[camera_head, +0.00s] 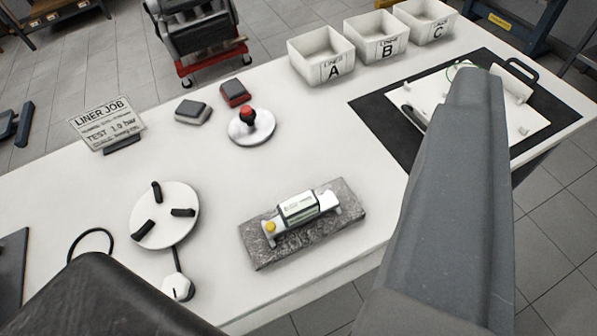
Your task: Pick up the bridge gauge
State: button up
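What looks like the bridge gauge (301,208) lies on a grey speckled stone block (262,255) near the front edge of the white bench. It is a silvery bar with a pale labelled body, a yellow knob at its left end and a foot at the right. The label is too small to read. Two large finger-like parts of my gripper (283,170) frame the view, a dark one at lower left and a grey one at right. They stand wide apart with nothing between them near the camera. The gauge lies beyond them, untouched.
A white disc with three black pads (165,215) lies left of the block. A red-knobbed disc (251,127), a sign (106,121) and two small blocks stand behind. Bins A (321,55), B and C line the back. A black mat (380,122) is at right.

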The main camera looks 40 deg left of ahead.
jog(key=shift+w, duration=0.6)
jog(key=o, duration=0.4)
jog(key=shift+s, duration=0.1)
jog(key=shift+c, duration=0.2)
jog(key=shift+o, duration=0.2)
jog(key=shift+w, duration=0.3)
jog(key=m+g+p, duration=0.8)
jog(key=g+p, duration=0.7)
jog(key=p, duration=0.9)
send_over(297, 203)
notch_tip(297, 203, down, 25)
jog(key=f, duration=0.8)
jog(key=shift+s, duration=0.35)
jog(key=shift+w+f, duration=0.15)
jog(key=shift+f, duration=1.3)
jog(key=shift+w+f, duration=0.15)
jog(key=shift+f, duration=1.3)
